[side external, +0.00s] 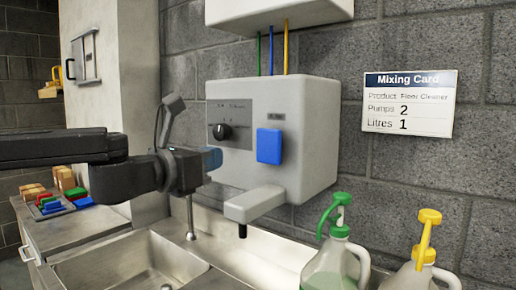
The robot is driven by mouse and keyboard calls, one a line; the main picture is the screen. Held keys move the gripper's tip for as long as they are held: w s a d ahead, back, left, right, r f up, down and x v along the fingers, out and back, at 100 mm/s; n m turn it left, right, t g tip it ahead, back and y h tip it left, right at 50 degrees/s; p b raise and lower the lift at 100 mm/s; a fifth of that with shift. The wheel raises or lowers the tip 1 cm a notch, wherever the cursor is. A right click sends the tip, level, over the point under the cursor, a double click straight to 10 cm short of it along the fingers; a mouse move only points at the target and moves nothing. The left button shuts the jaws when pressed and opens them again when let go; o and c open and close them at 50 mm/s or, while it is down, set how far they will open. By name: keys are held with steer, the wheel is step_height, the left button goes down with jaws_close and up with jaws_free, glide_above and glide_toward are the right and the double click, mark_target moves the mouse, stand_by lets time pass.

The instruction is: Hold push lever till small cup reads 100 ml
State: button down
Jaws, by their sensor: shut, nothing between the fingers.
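A pale dispenser box (318,150) is fixed to the block wall. It has a black dial (222,131) and a blue square button (269,146) on its front. A pale push lever (254,204) juts out from its underside, with a short dark nozzle (243,231) below. My gripper (213,159) is at the left of the box front, below the dial and above and left of the lever, shut and empty. Whether its tips touch the box cannot be told. No small cup shows in this view, so no level can be read.
A steel sink (135,262) lies below. A green-pump jug (335,262) and a yellow-pump jug (424,272) stand at the lower right. A mixing card (409,103) on the wall reads Floor Cleaner, Pumps 2, Litres 1. Coloured pads (58,205) lie at the left.

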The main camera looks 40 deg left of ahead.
steer(key=w, duration=1.4)
steer(key=shift+w, duration=0.85)
glide_toward(265, 146)
steer(key=s, duration=0.4)
steer(key=shift+s, duration=0.4)
